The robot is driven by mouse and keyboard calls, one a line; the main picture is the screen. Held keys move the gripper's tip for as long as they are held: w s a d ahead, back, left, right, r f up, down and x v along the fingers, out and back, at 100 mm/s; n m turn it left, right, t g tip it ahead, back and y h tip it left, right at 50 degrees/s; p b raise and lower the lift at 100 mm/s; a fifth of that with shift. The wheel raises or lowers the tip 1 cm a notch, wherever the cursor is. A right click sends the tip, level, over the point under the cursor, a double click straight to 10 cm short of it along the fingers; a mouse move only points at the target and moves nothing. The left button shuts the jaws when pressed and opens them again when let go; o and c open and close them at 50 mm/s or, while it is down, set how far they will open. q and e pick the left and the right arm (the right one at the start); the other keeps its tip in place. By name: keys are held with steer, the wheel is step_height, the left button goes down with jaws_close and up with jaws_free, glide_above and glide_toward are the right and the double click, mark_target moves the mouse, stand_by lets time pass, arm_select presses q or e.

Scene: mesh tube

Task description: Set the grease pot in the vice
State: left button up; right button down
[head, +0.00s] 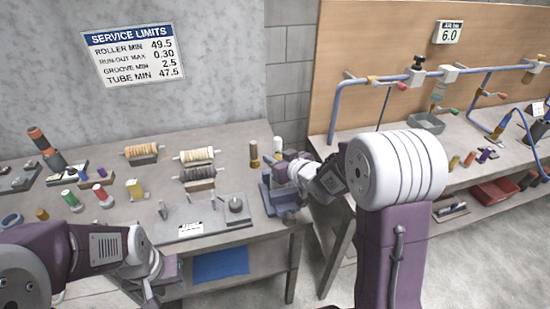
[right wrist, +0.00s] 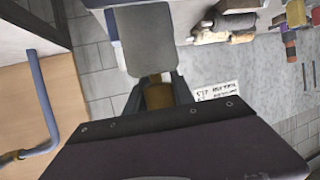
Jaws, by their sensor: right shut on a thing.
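The blue-grey vice (head: 284,198) stands at the right end of the left-hand bench. My right gripper (head: 284,163) is right over the vice. In the right wrist view my right gripper (right wrist: 158,97) is shut on a small brownish-gold cylinder (right wrist: 158,95), which looks like the grease pot. A grey block (right wrist: 150,40), probably part of the vice, shows close beyond it. I cannot tell whether the pot touches the vice; in the head view the gripper hides it. My left gripper (head: 150,262) is low at the front left of the bench, its fingers not clear.
A brass cylinder (head: 254,154) stands behind the vice. A grey fixture plate (head: 200,217) lies left of the vice. Rollers on stands (head: 197,156) and several coloured spools fill the bench further left. A second bench with blue piping (head: 375,82) stands on the right.

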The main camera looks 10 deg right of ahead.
steer(key=shift+f+b, duration=0.3)
steer(key=c, duration=1)
jaws_free()
steer(key=p+v, duration=0.1)
steer(key=v, duration=0.7)
steer(key=shift+s+r, duration=0.15)
steer(key=shift+s, duration=0.1)
steer(key=shift+s+d, duration=0.15)
steer(key=shift+s, duration=0.2)
